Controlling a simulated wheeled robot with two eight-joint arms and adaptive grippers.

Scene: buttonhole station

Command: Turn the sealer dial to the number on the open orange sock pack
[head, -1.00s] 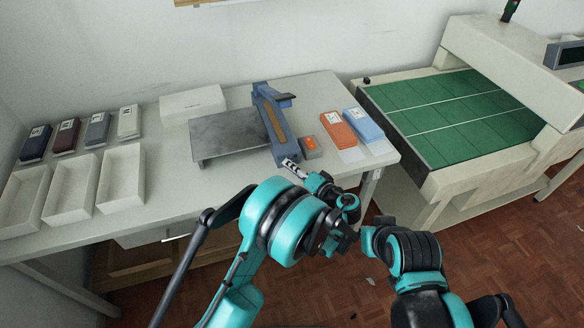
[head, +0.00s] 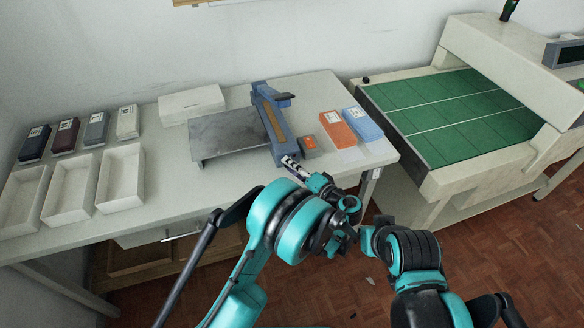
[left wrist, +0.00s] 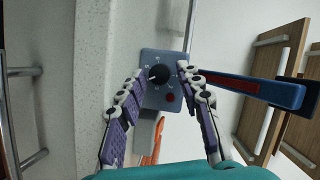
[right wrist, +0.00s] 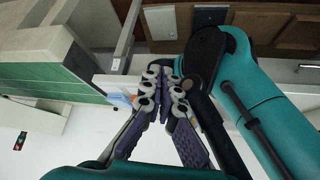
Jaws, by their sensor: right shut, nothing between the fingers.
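The blue sealer (head: 270,112) stands on the table with its near end toward me. In the left wrist view its end panel (left wrist: 147,101) carries a black dial (left wrist: 160,76) with small marks around it and a red button (left wrist: 170,97). The marks are too small to read. My left gripper (head: 290,162) is open at that end, with one fingertip on each side of the dial; contact cannot be told. The orange sock pack (head: 337,129) lies right of the sealer with a white label I cannot read. My right gripper (right wrist: 163,75) is shut and empty, away from the table.
A small grey box with an orange top (head: 308,146) sits between sealer and orange pack. A blue pack (head: 362,124) lies to the right. White trays (head: 121,178) and several dark and light packs stand left. A green conveyor (head: 450,110) is at right.

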